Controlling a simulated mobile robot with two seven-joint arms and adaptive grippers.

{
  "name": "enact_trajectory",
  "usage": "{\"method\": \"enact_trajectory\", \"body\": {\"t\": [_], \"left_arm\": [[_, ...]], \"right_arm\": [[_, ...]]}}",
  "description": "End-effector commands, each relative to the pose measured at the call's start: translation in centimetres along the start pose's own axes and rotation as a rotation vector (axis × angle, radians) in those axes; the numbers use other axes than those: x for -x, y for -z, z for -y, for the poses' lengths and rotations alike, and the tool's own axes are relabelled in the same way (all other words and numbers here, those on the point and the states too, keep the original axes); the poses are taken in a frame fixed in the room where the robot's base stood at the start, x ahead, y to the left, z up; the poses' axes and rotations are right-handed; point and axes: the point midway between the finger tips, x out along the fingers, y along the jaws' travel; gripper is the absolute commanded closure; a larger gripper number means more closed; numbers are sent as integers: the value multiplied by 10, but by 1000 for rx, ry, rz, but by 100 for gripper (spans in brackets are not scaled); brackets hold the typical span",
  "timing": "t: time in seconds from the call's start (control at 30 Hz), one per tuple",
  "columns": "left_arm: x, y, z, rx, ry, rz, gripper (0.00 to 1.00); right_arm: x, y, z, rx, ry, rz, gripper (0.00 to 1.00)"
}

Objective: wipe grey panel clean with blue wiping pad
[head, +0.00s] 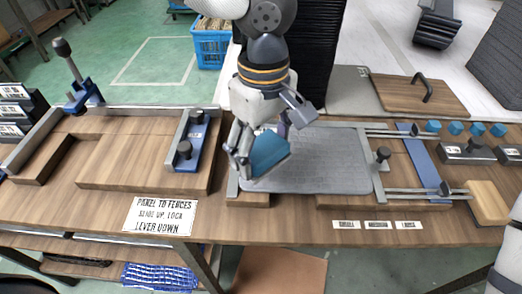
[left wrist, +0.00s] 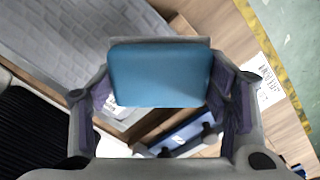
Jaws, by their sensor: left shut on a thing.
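The blue wiping pad (head: 268,153) is a small block held at the left end of the grey panel. My left gripper (head: 264,148) is shut on it, with a finger at each side. In the left wrist view the pad (left wrist: 160,75) fills the space between the fingers, and part of the grey panel (left wrist: 70,40) shows beyond it. The grey panel (head: 325,160) lies flat in a wooden fixture on the bench. Its upper left part is hidden by my gripper. I cannot tell whether the pad touches the panel. My right gripper is not in view.
A clamp with a dark knob (head: 382,154) stands at the panel's right edge, beside metal rods and a blue strip (head: 425,165). Another knobbed clamp (head: 185,149) is left of the panel. A wooden block (head: 487,202) and several blue knobs are at right. The bench front is mostly clear.

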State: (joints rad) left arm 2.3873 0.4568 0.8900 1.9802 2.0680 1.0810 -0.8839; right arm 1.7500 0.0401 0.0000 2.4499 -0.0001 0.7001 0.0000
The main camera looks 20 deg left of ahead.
Motion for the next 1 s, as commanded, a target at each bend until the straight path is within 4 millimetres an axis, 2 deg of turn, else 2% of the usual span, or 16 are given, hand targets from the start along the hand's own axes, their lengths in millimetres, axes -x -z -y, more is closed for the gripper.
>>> {"method": "enact_trajectory", "body": {"t": [0.33,1.0], "left_arm": [[27,-7,4,7,-2,0,57],[27,-8,4,7,-1,0,57]], "right_arm": [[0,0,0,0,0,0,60],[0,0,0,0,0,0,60]]}}
